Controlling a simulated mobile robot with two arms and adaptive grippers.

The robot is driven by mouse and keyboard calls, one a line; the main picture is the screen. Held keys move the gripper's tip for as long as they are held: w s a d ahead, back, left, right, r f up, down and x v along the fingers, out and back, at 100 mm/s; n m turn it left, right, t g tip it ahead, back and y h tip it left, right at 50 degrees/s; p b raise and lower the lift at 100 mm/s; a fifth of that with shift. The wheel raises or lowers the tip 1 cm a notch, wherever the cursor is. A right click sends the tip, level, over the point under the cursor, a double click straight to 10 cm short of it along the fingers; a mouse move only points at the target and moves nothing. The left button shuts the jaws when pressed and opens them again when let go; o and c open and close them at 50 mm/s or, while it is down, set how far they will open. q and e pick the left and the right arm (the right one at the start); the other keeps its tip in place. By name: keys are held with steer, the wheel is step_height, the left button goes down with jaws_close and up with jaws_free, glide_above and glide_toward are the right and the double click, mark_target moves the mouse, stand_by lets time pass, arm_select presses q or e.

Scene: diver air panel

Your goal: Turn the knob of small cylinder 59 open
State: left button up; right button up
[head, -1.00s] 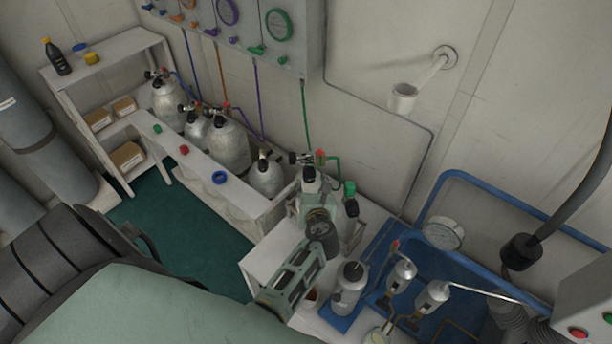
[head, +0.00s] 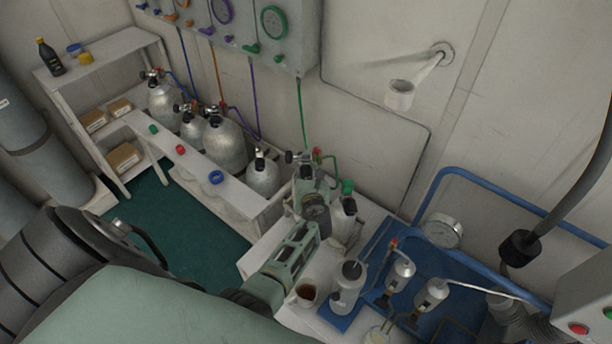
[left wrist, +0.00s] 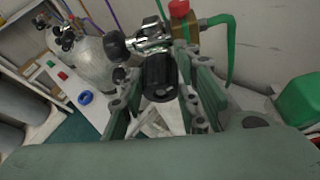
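A small grey cylinder with a valve stands at the end of the bench, mostly hidden behind my left gripper (head: 309,184) in the head view. Its black knob (head: 306,172) shows just above the gripper. In the left wrist view the black ribbed knob (left wrist: 160,76) sits between the green fingers of my left gripper (left wrist: 160,108), with a narrow gap on each side. The chrome valve body (left wrist: 150,40) with a red-capped brass fitting (left wrist: 181,22) and green hose (left wrist: 231,55) lies behind it. I cannot read a number on the cylinder. My right gripper is out of view.
A green-capped bottle (head: 344,215) stands close right of the gripper. Several grey cylinders line the white rack (head: 195,165) at left. A blue tray (head: 365,312) with bottles and a brown-filled cup (head: 306,292) stand at front right. The wall panel (head: 290,55) is behind.

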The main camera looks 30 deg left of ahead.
arm_select(q)
steer(key=c, duration=0.5)
steer(key=shift+s+a, duration=0.1)
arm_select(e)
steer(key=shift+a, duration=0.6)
